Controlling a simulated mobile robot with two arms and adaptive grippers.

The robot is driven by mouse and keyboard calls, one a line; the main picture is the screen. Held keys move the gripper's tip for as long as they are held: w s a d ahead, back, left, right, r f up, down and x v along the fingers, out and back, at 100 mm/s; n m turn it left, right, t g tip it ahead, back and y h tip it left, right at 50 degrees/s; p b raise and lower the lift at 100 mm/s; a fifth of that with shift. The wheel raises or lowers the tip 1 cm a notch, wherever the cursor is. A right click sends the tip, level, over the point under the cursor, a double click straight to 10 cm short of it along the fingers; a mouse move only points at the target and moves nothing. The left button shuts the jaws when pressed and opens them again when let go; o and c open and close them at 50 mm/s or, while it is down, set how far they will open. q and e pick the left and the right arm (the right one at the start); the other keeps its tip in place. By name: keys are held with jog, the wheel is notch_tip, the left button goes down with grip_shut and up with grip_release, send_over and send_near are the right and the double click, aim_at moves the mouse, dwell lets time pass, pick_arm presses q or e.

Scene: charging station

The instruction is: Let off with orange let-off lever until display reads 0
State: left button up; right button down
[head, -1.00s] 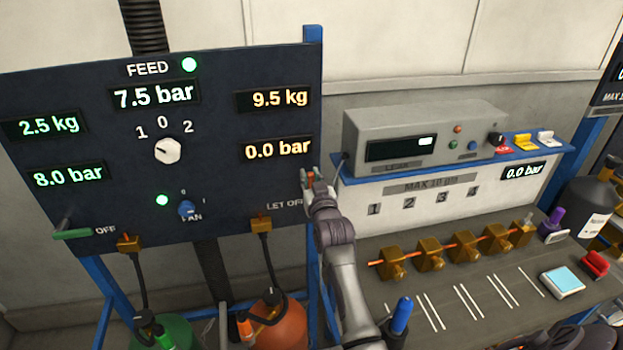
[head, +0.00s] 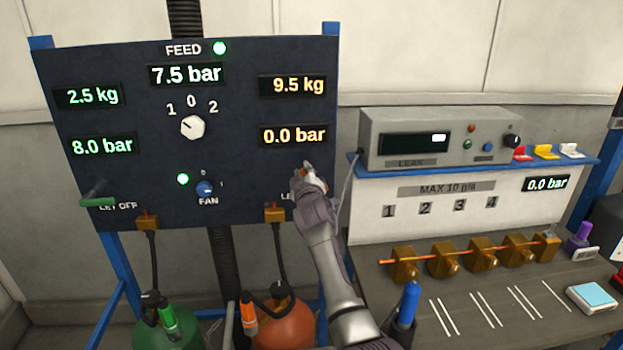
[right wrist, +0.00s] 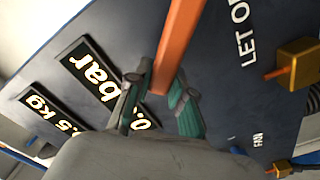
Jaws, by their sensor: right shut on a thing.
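The orange let-off lever (right wrist: 181,45) stands out from the dark panel (head: 120,190). In the right wrist view it runs from the top edge down between my fingers. My right gripper (right wrist: 158,92) is shut on it; in the head view the gripper (head: 308,178) is at the panel's lower right, hiding most of the lever and part of the LET OFF label. The orange-lit pressure display (head: 293,135) just above reads 0.0 bar. The orange-lit weight display (head: 292,86) reads 9.5 kg. My left gripper is not in view.
A green lever (head: 97,202) sits at the panel's lower left. Orange (head: 284,325) and green (head: 160,335) cylinders with hoses stand below. To the right, a bench (head: 400,310) carries brass blocks (head: 443,262) and a blue-handled tool (head: 408,302), close to my right arm.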

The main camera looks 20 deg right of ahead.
jog(key=shift+w+a+f+n, duration=0.1)
jog(key=shift+f+n, duration=0.3)
jog(key=shift+n, duration=0.1)
jog(key=shift+a+f+n+b, duration=0.2)
jog(key=shift+n+b, duration=0.25)
jog(key=shift+n, duration=0.05)
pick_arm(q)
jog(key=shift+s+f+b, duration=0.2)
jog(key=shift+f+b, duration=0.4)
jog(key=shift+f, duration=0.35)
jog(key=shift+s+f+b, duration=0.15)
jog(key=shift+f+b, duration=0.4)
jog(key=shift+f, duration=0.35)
pick_arm(e)
jog(key=shift+w+a+f+n, duration=0.1)
jog(key=shift+a+f+n, duration=0.1)
jog(key=shift+f+n, duration=0.75)
jog(key=shift+w+a+f+n, duration=0.1)
jog(key=shift+a+f+n, duration=0.2)
jog(key=shift+n, duration=1.15)
jog(key=shift+w+a+f+n, duration=0.15)
jog(key=shift+f+n, duration=0.55)
jog(key=shift+n, duration=0.5)
jog(key=shift+s, duration=0.1)
